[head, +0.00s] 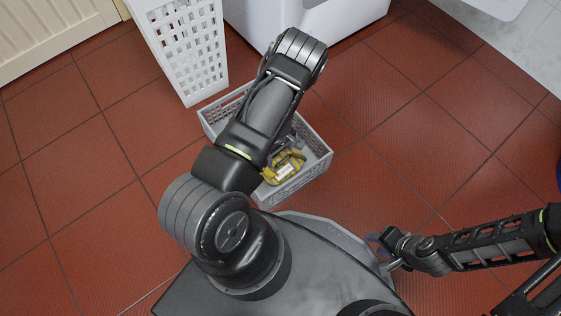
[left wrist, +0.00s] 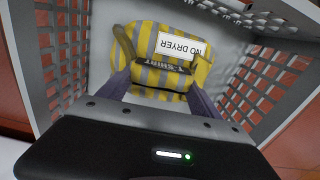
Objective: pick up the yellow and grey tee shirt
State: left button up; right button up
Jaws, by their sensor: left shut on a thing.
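The yellow and grey striped tee shirt (head: 283,169) lies folded inside a grey plastic basket (head: 309,178). In the left wrist view the shirt (left wrist: 150,45) carries a white "NO DRYER" label and a dark "T-SHIRT" band. My left gripper (left wrist: 158,72) is over the basket, with a finger at each side of the shirt's near part, shut on it. In the head view my left arm hides part of the basket and shirt. My right gripper (head: 376,240) is low at the right, beside my base and away from the basket; its jaw opening is too small to tell.
A tall white perforated hamper (head: 185,50) stands behind the basket. A white appliance (head: 335,15) is at the back. The red tiled floor is clear to the left and right.

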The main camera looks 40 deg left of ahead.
pick_arm(q)
jog(key=shift+c, duration=0.6)
jog(key=shift+r, duration=0.15)
notch_tip(320, 180, up, 10)
jog(key=p, duration=0.4)
